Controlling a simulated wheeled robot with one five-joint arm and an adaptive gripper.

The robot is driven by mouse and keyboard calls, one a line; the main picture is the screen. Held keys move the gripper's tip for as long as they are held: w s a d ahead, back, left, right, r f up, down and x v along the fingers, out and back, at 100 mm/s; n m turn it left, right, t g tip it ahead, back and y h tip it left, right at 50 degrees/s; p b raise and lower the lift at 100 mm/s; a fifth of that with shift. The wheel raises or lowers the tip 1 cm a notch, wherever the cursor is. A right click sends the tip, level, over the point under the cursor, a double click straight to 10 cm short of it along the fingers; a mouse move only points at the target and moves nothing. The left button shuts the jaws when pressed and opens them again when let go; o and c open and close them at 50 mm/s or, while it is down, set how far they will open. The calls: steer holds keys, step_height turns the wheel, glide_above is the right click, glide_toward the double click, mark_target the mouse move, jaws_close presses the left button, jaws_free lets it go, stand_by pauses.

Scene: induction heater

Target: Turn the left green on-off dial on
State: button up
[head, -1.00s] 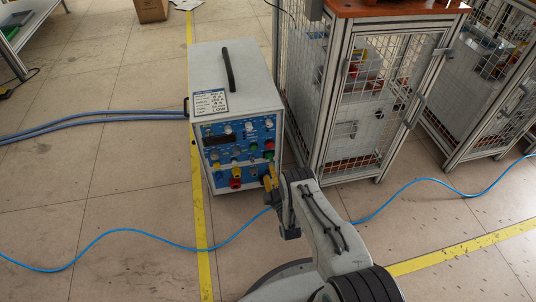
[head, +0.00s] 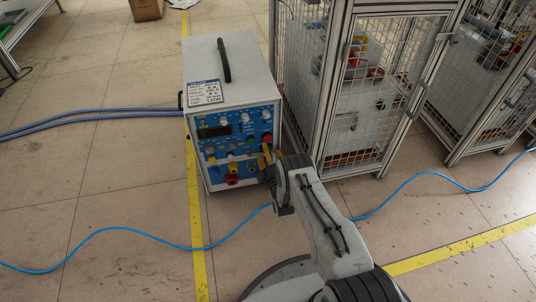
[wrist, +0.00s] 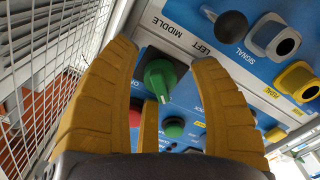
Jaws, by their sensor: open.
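The green dial (wrist: 160,78) shows in the wrist view on the blue panel, on a dark square base beside the words LEFT and MIDDLE. My gripper (wrist: 165,58) has yellow fingers spread open, with the dial in the gap between them. I see no finger closed on the dial. In the head view my gripper (head: 266,156) is at the right side of the heater's blue front panel (head: 214,148). There the fingers and wrist cover part of the panel, and I cannot make out the dial for sure.
A round green button (wrist: 173,127) and a red one (wrist: 135,116) lie beyond the dial. A black ball knob (wrist: 230,25) and grey sockets are nearby. A mesh cage (head: 365,95) stands close on the right. A blue cable (head: 120,229) crosses the floor.

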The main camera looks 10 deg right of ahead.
jaws_close()
stand_by(0.7)
